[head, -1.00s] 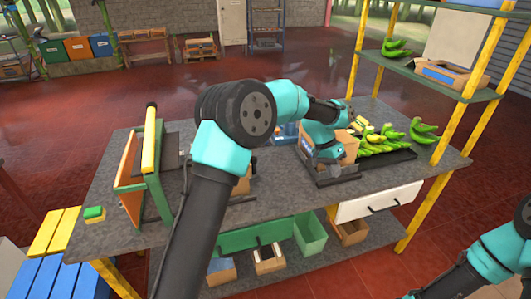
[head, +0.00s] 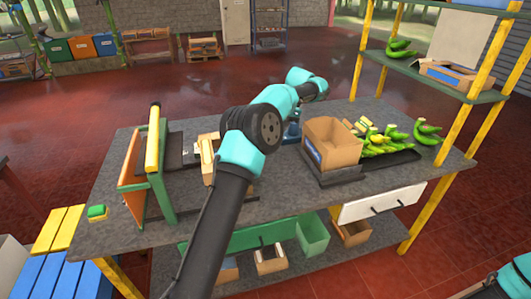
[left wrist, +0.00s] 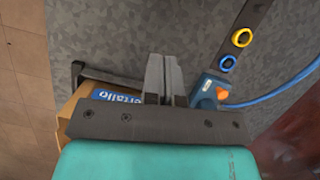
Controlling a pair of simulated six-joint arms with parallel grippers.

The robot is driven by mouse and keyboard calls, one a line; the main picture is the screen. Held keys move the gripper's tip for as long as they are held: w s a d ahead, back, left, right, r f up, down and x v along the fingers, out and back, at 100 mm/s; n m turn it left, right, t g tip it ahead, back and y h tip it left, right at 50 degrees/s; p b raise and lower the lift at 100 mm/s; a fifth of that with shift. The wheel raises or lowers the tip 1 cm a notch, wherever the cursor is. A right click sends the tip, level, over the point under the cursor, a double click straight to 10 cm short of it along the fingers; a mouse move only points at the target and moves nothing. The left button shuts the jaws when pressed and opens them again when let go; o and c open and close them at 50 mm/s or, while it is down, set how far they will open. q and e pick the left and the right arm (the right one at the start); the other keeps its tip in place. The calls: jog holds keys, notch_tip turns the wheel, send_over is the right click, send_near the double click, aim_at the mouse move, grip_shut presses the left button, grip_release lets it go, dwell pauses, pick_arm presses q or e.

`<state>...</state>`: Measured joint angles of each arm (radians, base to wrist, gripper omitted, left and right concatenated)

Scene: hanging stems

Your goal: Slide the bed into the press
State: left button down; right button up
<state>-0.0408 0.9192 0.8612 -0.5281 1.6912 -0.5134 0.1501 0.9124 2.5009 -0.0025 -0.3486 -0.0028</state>
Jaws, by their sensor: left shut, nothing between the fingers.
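The press (head: 157,165), a green and orange upright frame with a yellow bar on top, stands at the left end of the grey workbench. My left gripper (left wrist: 164,60) is shut and empty in the left wrist view, over the bench near the cardboard box (left wrist: 92,103) and a blue device with an orange button (left wrist: 211,90). In the head view its fingers are hidden. My right gripper is out of view.
The cardboard box also shows in the head view (head: 333,143), on a dark stand. Green bananas (head: 385,143) lie right of it. A strip with yellow and blue rings (left wrist: 236,48) and a blue cable lie by the device.

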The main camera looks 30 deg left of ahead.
pick_arm(q)
jog(key=s+a+f, duration=0.4)
jog(key=s+f, duration=0.2)
jog(key=f, duration=0.3)
jog(key=shift+a+f, duration=0.15)
jog(key=shift+f, duration=0.2)
dwell(0.3)
